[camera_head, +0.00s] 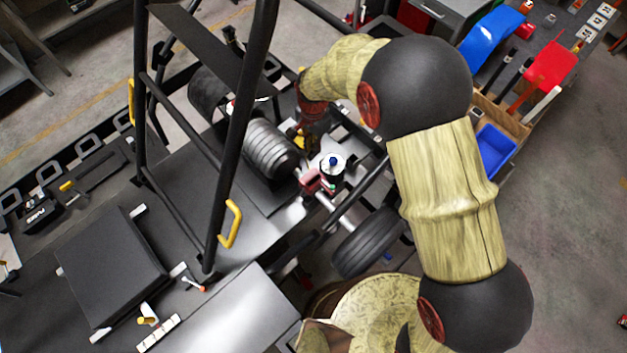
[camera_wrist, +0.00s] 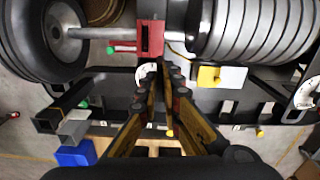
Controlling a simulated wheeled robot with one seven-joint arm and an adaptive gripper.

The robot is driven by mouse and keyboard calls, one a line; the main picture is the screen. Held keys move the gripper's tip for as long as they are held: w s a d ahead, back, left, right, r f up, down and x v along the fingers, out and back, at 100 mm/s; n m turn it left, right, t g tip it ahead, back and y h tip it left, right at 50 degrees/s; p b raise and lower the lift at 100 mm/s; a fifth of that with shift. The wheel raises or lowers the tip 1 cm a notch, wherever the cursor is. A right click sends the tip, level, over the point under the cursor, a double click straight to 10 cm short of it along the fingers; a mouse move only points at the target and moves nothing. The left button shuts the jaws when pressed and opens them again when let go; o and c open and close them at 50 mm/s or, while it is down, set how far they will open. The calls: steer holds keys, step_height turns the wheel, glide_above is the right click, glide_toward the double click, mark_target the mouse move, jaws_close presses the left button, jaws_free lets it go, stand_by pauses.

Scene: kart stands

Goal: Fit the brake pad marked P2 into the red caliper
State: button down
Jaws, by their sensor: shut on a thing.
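The red caliper (camera_head: 312,182) sits on the kart's axle, beside the ribbed grey cylinder. In the wrist view the caliper (camera_wrist: 150,38) is at the top centre, with a dark slot in its face. My gripper (camera_wrist: 163,72) points at it from below, with the fingertips close under it; whether they touch it I cannot tell. The fingers are close together, shut on a thin piece that they mostly hide. I take it for the brake pad, but no P2 mark can be read. In the head view my gripper (camera_head: 302,140) is partly hidden by the wrist.
A ribbed grey cylinder (camera_head: 270,150) and a black tyre (camera_head: 368,243) flank the caliper. A white-topped round part with a blue knob (camera_head: 333,162) stands close by. Black frame tubes (camera_head: 240,130) rise at left. A blue bin (camera_head: 496,150) is on the right bench.

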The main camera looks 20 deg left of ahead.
glide_above(313, 178)
steer(key=s, duration=0.2)
step_height(313, 178, down, 3)
steer(key=shift+m, duration=0.5)
steer(key=f+b, duration=0.1)
steer(key=f, duration=0.2)
steer(key=f+b, duration=0.2)
steer(key=f, duration=0.2)
steer(key=f+b, duration=0.1)
steer(key=f, duration=0.2)
steer(key=shift+w+d+f, duration=0.15)
steer(key=shift+w+f, duration=0.1)
steer(key=shift+w, duration=0.1)
steer(key=shift+f+b, duration=0.2)
steer(key=shift+b, duration=0.15)
steer(key=c, duration=2)
jaws_free()
steer(key=shift+r, duration=0.1)
